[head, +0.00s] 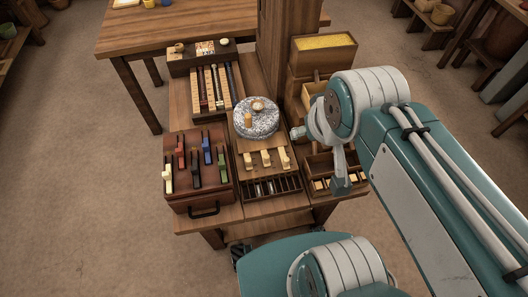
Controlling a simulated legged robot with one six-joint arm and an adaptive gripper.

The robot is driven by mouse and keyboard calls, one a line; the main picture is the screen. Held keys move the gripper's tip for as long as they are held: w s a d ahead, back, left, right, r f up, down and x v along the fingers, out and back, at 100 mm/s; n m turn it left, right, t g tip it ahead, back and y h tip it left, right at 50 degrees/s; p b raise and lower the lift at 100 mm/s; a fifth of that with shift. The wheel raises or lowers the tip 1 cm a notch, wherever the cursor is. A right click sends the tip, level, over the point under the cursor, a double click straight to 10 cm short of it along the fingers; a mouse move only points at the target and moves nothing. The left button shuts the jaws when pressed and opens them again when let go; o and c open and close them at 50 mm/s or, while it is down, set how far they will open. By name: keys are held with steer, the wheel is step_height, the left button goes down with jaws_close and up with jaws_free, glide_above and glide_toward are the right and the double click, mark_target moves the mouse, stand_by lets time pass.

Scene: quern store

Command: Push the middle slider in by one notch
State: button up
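Three pale wooden sliders with upright knobs sit side by side on a light wooden board in the middle of the bench. The middle slider (266,159) stands between the left slider (248,161) and the right slider (284,159). All three look about level with one another; their notches are too small to make out. My gripper (342,182) is to the right of the sliders, apart from them, in front of the small drawers. It is small and partly hidden by my wrist, so its fingers are not clear.
A round speckled stone (256,118) lies just behind the sliders. A slotted rack (271,189) is in front. A brown box (198,182) with coloured levers stands left. A wooden post (284,45) and a tray of yellow grain (325,42) rise behind right. Open floor lies left.

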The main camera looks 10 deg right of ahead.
steer(key=shift+c, duration=0.3)
steer(key=n+g, duration=0.2)
steer(key=g, duration=0.4)
glide_above(267, 156)
step_height(267, 156, down, 28)
step_height(267, 156, down, 11)
steer(key=shift+a+f, duration=0.1)
steer(key=shift+f, duration=0.05)
jaws_close()
